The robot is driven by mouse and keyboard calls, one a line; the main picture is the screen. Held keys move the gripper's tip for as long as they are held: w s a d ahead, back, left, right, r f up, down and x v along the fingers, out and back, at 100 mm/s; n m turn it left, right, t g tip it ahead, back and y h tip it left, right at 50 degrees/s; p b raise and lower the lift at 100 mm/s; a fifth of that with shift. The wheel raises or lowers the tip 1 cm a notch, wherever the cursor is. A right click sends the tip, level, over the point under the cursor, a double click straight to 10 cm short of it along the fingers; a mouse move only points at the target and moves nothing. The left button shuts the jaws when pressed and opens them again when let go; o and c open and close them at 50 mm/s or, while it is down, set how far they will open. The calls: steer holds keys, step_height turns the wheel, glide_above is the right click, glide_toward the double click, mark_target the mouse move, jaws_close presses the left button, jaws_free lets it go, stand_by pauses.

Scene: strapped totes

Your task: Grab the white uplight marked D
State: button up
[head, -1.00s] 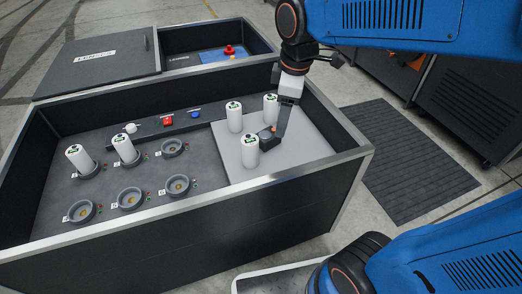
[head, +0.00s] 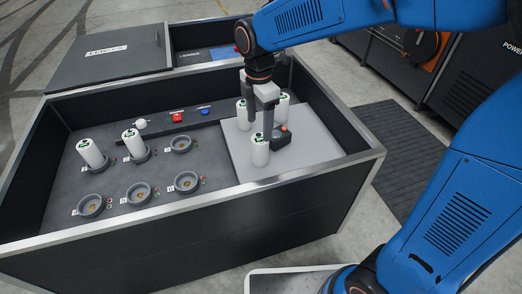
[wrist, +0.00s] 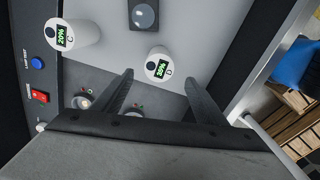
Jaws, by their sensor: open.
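The white uplight marked D (wrist: 158,67) is an upright cylinder with a green "30%" display on top. In the wrist view it shows between and just beyond the tips of my open gripper (wrist: 160,80), with space on both sides. In the head view it appears to be the front uplight (head: 260,153) on the light grey pad, with my gripper (head: 260,130) above or just behind it. The gripper holds nothing. A similar uplight marked C (wrist: 78,36) shows "20%" and stands nearer the back, to the left in the wrist view.
A small dark box (head: 281,139) sits close beside D on the pad (head: 225,160). Another uplight (head: 284,99) stands behind. Two uplights (head: 92,153) (head: 133,143) stand in sockets at left; several sockets are empty. The tote's front wall (head: 200,225) is close.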

mark_target(260, 139)
step_height(260, 139, down, 8)
steer(key=shift+r, duration=0.15)
steer(key=shift+w+d+f, duration=0.1)
steer(key=shift+f, duration=1.2)
steer(key=shift+w+d+f, duration=0.1)
steer(key=shift+f, duration=1.15)
steer(key=shift+c, duration=0.6)
steer(key=c, duration=1.5)
